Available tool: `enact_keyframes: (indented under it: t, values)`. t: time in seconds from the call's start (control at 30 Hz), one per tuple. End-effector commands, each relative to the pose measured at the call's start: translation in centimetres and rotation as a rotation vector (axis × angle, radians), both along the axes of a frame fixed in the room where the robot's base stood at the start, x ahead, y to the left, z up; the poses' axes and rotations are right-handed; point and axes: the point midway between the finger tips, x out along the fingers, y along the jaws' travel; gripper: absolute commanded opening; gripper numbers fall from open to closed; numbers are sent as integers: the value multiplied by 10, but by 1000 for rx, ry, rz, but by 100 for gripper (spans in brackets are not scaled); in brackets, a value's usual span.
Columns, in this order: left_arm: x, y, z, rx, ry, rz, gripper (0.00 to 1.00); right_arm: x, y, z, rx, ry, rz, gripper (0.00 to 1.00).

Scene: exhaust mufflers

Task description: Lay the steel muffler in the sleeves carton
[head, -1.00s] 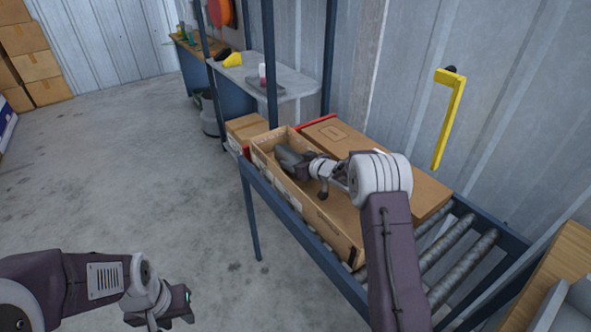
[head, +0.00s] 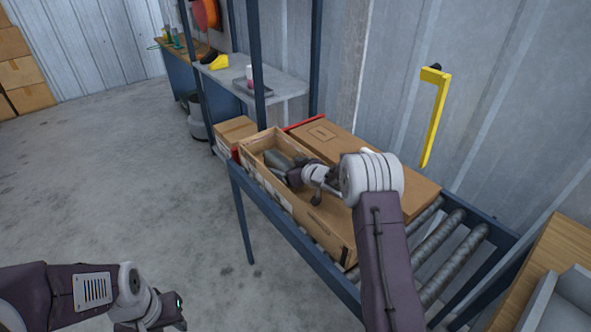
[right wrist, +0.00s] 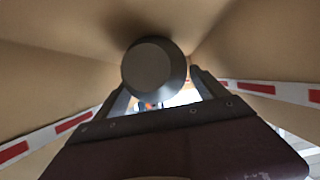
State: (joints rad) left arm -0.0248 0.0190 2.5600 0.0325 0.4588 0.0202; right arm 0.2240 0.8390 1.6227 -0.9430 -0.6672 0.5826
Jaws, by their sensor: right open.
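The steel muffler, a dark grey cylinder (head: 277,160), lies low inside the long open carton (head: 330,239) on the roller conveyor, toward its far end. I take this carton as the sleeves carton; its label is not readable. My right gripper (head: 295,176) reaches down into the carton, close to the muffler's near end. In the right wrist view the muffler's round end (right wrist: 150,72) shows between and above the open fingers; whether they touch it I cannot tell. My left gripper (head: 165,318) hangs at the bottom left, away from the carton and partly cut off; its jaws are unclear.
A closed brown carton (head: 350,150) stands right beside the open one. A smaller box (head: 235,130) is beyond it. Bare rollers (head: 450,245) lie at the near right. A yellow bracket (head: 433,115) juts from the wall. The floor at left is clear.

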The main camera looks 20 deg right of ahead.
Motion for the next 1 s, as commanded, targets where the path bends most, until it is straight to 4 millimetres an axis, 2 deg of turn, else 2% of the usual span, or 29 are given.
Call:
enact_keyframes:
  t: [0.3,0.43,0.6,1.0]
  values:
    - [0,0,17,0,0,0,36,-63,-24,31,2,1,-4,82]
    - [0,0,20,0,0,0,36,-82,-31,39,1,-1,-4,82]
    - [0,0,21,0,0,0,36,-92,-33,41,1,0,-1,82]
    - [0,0,21,0,0,0,36,-92,-33,41,1,0,0,82]
